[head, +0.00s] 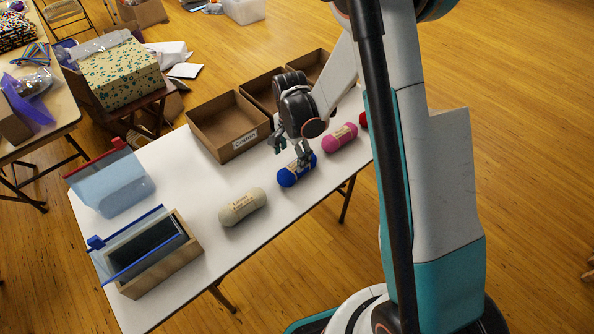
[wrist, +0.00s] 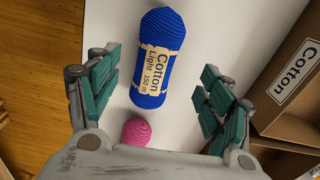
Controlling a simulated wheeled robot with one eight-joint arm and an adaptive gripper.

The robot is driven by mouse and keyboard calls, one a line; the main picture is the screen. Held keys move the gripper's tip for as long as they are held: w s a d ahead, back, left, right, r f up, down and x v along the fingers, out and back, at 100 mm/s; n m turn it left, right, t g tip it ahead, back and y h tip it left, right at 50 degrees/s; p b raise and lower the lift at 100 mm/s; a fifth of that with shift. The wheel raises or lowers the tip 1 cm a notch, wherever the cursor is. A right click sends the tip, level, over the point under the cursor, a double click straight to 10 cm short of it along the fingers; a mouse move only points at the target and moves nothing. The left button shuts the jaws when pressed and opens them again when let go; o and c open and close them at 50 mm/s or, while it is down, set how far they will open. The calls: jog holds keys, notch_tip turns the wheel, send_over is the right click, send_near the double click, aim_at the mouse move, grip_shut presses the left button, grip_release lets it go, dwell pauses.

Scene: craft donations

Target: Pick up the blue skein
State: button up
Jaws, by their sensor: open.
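The blue skein (head: 288,177) lies on the white table in the head view, with my gripper (head: 289,153) right above it, partly covering it. In the wrist view the blue skein (wrist: 160,58) shows its paper label reading "Cotton Light 150 m". My gripper (wrist: 159,84) is open there, its green-padded fingers spread wide to the left and right of the skein's lower end. No finger visibly touches the skein. How far the fingertips are above the table is hard to tell.
A pink skein (head: 340,137) lies to the right and a cream skein (head: 243,207) to the left on the table (head: 180,168). A cardboard box labelled "Cotton" (head: 206,110) stands behind, with more boxes beside it. A wooden box (head: 187,261) and clear pouch (head: 112,182) are at left.

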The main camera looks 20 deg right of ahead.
aim_at(294, 166)
jog(key=f+b, duration=0.1)
jog(key=f, duration=0.1)
jog(key=f+b, duration=0.1)
jog(key=f, duration=0.2)
jog(key=f+b, duration=0.1)
jog(key=f, duration=0.2)
jog(key=shift+s+d, duration=0.1)
jog(key=shift+d, duration=0.2)
jog(key=shift+c, duration=0.5)
jog(key=c, duration=1.1)
